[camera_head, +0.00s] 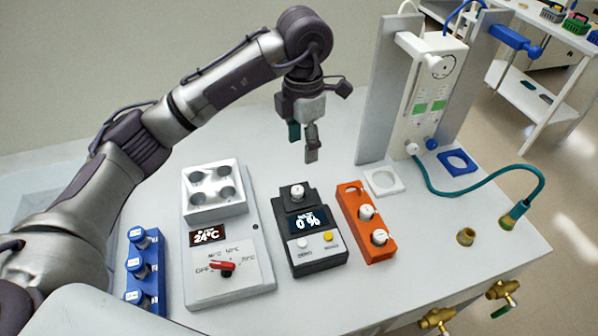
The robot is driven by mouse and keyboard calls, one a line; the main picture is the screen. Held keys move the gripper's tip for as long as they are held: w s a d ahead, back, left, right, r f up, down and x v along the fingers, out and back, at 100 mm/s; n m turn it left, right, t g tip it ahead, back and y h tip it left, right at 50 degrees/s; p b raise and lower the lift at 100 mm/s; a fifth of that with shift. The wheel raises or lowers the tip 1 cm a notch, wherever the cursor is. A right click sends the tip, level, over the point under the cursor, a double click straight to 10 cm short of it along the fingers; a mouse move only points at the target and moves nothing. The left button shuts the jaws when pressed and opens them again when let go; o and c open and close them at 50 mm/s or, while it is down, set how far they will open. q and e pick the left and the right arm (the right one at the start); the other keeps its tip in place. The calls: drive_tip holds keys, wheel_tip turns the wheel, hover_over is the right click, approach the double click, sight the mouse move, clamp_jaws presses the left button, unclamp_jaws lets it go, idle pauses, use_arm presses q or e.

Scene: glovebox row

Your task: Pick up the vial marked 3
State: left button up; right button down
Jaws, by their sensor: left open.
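An orange rack (378,246) on the table holds two white-capped vials, one in the middle (366,212) and one at the near end (379,237). Its far hole looks empty. A third white-capped vial (297,191) stands on the black device reading 0 %. The caps carry small marks that I cannot read surely, so I cannot tell which vial is marked 3. My left gripper (303,145) is open and empty, pointing down above the table behind the black device, apart from all vials. My right gripper is not in view.

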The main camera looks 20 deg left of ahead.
use_arm(q)
drive_tip(key=p, duration=0.1)
hover_over(298, 190)
drive_tip(key=f, duration=0.4)
drive_tip(key=shift+w+d+f, duration=0.2)
drive_tip(key=shift+d+f, duration=0.15)
drive_tip(key=shift+f, duration=0.05)
wheel_tip(298, 190, down, 2)
drive_tip(key=shift+f+p, duration=0.25)
drive_tip(key=shift+p, duration=0.15)
drive_tip(key=shift+w+f, duration=0.15)
drive_tip(key=shift+f, duration=0.2)
drive_tip(key=shift+a+f+p, duration=0.2)
drive_tip(key=shift+f+p, duration=0.35)
drive_tip(key=shift+f, duration=0.05)
drive_tip(key=f, duration=0.1)
drive_tip(key=f+p, duration=0.1)
drive_tip(key=f, duration=0.1)
drive_tip(key=shift+s+a+f, duration=0.25)
drive_tip(key=shift+s, duration=0.15)
drive_tip(key=shift+f, duration=0.25)
drive_tip(key=shift+w+f, duration=0.1)
clamp_jaws()
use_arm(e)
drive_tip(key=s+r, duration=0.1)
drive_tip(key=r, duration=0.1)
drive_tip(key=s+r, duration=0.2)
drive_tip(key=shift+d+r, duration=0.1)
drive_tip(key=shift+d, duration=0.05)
